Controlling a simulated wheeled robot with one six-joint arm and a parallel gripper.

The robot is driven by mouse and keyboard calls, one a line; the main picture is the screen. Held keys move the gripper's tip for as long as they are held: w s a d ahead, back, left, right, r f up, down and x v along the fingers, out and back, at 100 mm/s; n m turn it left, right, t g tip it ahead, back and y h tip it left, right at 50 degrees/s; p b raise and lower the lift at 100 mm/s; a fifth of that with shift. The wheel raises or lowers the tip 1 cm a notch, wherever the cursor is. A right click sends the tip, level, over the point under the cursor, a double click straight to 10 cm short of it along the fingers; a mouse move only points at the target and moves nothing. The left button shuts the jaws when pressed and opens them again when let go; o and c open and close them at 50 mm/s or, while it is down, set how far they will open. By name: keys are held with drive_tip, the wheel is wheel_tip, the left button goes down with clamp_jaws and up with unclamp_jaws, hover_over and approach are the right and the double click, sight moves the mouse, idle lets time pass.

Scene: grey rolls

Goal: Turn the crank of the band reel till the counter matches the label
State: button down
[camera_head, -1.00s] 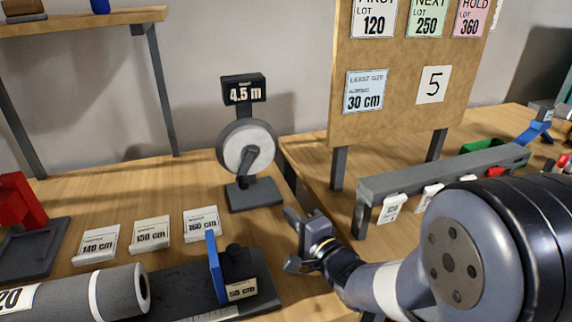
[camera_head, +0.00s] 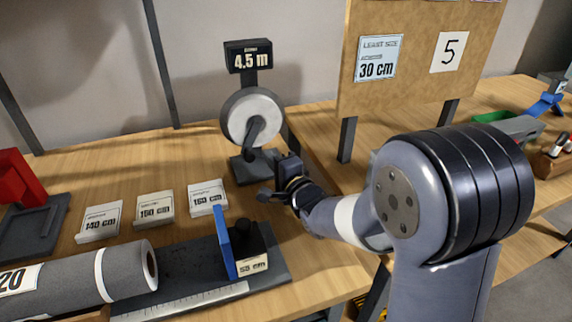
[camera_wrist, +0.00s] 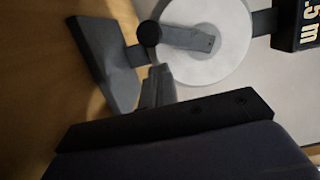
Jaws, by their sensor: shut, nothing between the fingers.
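The band reel (camera_head: 240,108) is a pale disc on a dark stand at the back of the bench; it also shows in the wrist view (camera_wrist: 228,20). Its counter (camera_head: 249,57) reads 4.5 m. The grey crank (camera_head: 262,127) hangs downward from the hub; in the wrist view the crank arm (camera_wrist: 188,39) ends in a dark round knob (camera_wrist: 149,33). My gripper (camera_head: 276,182) is shut and empty, just in front of and right of the reel's base. In the wrist view my fingertips (camera_wrist: 157,80) are close to the knob, with no grip on it.
A board (camera_head: 415,60) carries a "30 cm" label (camera_head: 378,57) and a "5" card (camera_head: 448,52). White size cards (camera_head: 155,209), a grey roll (camera_head: 85,279) and a ruler fixture with a blue plate (camera_head: 224,243) lie in front of and left of the reel.

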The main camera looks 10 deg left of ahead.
sight(246, 156)
drive_tip(key=shift+s+a, duration=0.25)
drive_tip(key=shift+a, duration=0.4)
drive_tip(key=shift+s+a+f+m+b, duration=0.1)
drive_tip(key=shift+s+a+m+b, duration=0.1)
drive_tip(key=shift+a+m+b, duration=0.35)
drive_tip(key=m+b, duration=0.1)
drive_tip(key=a+m+b, duration=0.1)
drive_tip(key=shift+s+m+t, duration=0.3)
drive_tip(key=shift+m+t, duration=0.05)
drive_tip(key=shift+t, duration=0.05)
drive_tip(key=m, duration=0.1)
drive_tip(key=a+m+b, duration=0.1)
drive_tip(key=m+b, duration=0.1)
drive_tip(key=shift+s+a+r+t, duration=0.15)
drive_tip(key=shift+s+r+t, duration=0.15)
drive_tip(key=shift+s+r, duration=0.1)
drive_tip(key=shift+s+a+r+m+b, duration=0.1)
drive_tip(key=shift+a+r+m+b, duration=0.15)
drive_tip(key=shift+m+b, duration=0.4)
drive_tip(key=shift+a+r+m+b, duration=0.15)
drive_tip(key=shift+r+m+b, duration=0.25)
drive_tip(key=shift+m, duration=0.35)
drive_tip(key=shift+f+t, duration=0.1)
drive_tip(key=shift+t, duration=0.2)
